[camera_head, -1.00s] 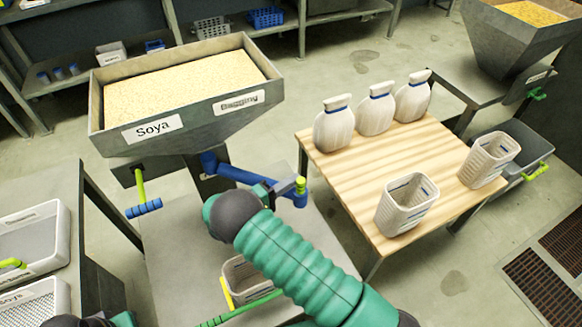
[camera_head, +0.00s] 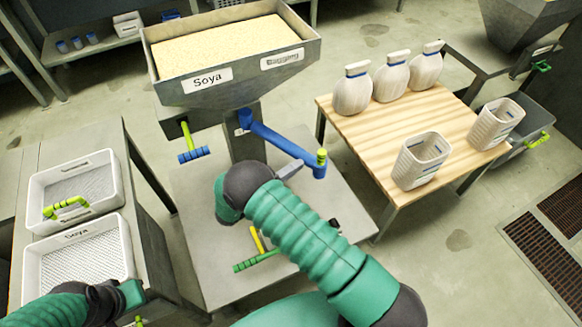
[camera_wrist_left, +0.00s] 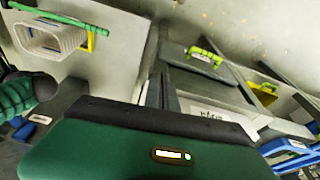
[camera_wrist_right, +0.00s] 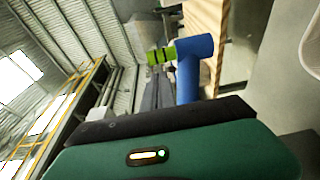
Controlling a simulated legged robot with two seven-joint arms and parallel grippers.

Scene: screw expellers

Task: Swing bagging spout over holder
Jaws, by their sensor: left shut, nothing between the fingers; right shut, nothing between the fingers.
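The bagging spout (camera_head: 275,138) is a blue pipe under the hopper labelled Soya and Bagging. It reaches right to a down-turned end with a yellow-green grip (camera_head: 321,157). My right gripper (camera_head: 297,166) is shut and empty, just left of the spout's end. In the right wrist view its fingers (camera_wrist_right: 155,95) are close beside the blue end (camera_wrist_right: 188,75); contact is unclear. The holder, with a yellow bar (camera_head: 257,240) and green handle (camera_head: 257,261), is mostly hidden behind my right arm; its white basket (camera_wrist_left: 50,38) shows in the left wrist view. My left gripper (camera_head: 132,292) is shut and empty at lower left.
A wooden table (camera_head: 375,130) at right bears several white bags and baskets. White trays (camera_head: 75,185) stand on the left bench near my left arm. The hopper (camera_head: 235,75) has a blue-handled lever (camera_head: 194,154) at front left.

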